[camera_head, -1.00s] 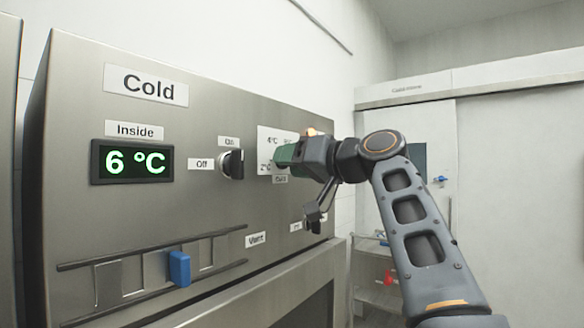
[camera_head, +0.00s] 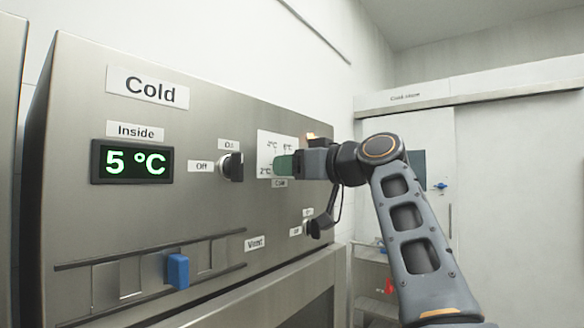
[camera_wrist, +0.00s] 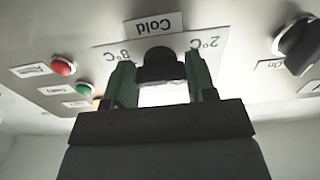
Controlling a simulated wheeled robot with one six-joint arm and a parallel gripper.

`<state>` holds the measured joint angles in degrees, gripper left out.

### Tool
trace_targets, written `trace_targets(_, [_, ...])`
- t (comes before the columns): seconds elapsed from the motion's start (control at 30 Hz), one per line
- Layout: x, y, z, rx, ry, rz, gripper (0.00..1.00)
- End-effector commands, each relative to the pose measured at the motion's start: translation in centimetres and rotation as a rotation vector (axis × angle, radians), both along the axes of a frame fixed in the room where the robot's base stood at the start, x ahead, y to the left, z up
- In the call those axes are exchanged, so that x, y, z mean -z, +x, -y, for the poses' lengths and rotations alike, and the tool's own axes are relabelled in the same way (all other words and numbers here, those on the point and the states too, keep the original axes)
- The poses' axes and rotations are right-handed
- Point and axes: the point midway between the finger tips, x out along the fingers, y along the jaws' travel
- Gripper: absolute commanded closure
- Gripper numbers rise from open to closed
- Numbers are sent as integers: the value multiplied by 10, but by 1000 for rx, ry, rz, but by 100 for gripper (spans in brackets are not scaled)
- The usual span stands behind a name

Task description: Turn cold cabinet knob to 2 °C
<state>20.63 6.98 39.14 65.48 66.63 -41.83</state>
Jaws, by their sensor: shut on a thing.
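The cold cabinet (camera_head: 95,75) has a "Cold" label and an "Inside" display (camera_head: 132,162) reading 5 °C. In the wrist view the black temperature knob (camera_wrist: 160,62) sits on a white dial plate (camera_wrist: 105,50), with "8°C" and "2°C" marks seen upside down. My gripper (camera_wrist: 160,75) is shut on this knob, one green finger on each side. In the head view my gripper (camera_head: 283,165) covers the knob and part of the dial plate (camera_head: 268,142). The exact knob pointing is hidden there.
A black On/Off knob (camera_head: 233,167) is left of the dial. A blue slider (camera_head: 178,270) sits on rails below. Red (camera_wrist: 62,67) and green (camera_wrist: 84,89) buttons show in the wrist view. Free room lies right of the cabinet.

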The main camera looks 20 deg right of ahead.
Motion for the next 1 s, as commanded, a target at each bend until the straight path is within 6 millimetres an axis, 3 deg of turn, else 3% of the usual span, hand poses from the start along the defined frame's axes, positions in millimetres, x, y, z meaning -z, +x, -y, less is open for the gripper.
trace_targets(0.3, [2,1,0,-1,-4,-4,72])
trace_targets(0.33, [2,1,0,-1,-5,-5,46])
trace_targets(0.57, [1,0,0,-1,-3,-2,24])
trace_targets(0.83, [0,-1,1,0,-1,0,23])
trace_targets(1.0, [1,-14,11,4,-2,1,23])
